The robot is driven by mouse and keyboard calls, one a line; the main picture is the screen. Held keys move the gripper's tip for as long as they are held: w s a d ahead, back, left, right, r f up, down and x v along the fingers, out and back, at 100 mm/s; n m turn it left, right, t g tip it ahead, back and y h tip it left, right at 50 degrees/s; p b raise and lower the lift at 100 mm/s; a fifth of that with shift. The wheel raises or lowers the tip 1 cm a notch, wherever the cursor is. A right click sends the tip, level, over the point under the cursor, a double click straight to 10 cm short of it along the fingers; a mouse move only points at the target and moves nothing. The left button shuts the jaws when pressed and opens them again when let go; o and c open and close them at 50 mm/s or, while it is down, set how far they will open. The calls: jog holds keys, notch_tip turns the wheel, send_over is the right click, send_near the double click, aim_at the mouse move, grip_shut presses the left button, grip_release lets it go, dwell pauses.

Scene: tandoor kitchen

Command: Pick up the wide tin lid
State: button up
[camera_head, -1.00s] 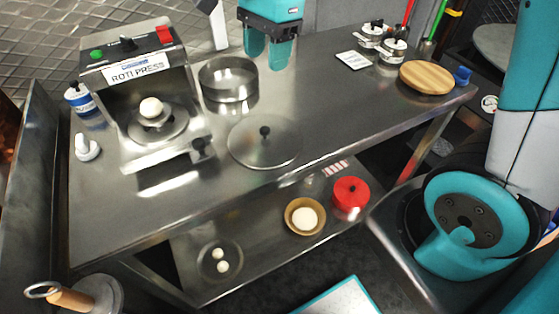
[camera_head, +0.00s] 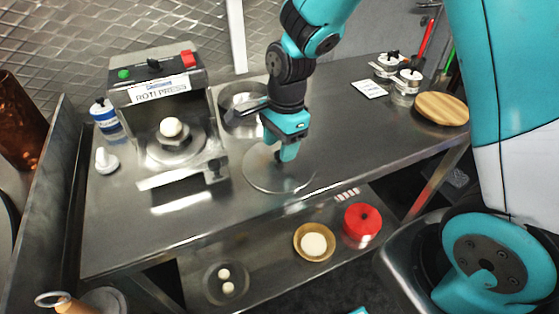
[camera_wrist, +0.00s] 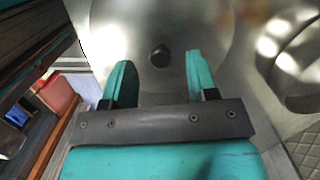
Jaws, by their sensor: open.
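The wide tin lid (camera_head: 262,178) lies flat on the steel table, right of the roti press. It is round and grey with a small dark knob. In the wrist view the lid (camera_wrist: 215,25) lies beyond my fingertips, and its dark knob (camera_wrist: 160,55) stands in the gap between them. My gripper (camera_head: 286,158) is over the lid, pointing down, with its fingers apart and empty. In the wrist view my gripper (camera_wrist: 157,75) shows two teal fingers, one each side of the knob. In the head view the gripper hides the knob.
The roti press (camera_head: 165,120) stands left of the lid. A round steel pan (camera_head: 240,104) is close behind it. A white card (camera_head: 369,89), small lidded pots (camera_head: 406,82) and a wooden board (camera_head: 442,108) sit at the right. The table is clear between lid and board.

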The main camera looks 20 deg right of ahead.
jog(key=shift+a+f, duration=0.1)
jog(key=shift+f, duration=1.4)
grip_shut()
jog(key=shift+r, duration=0.1)
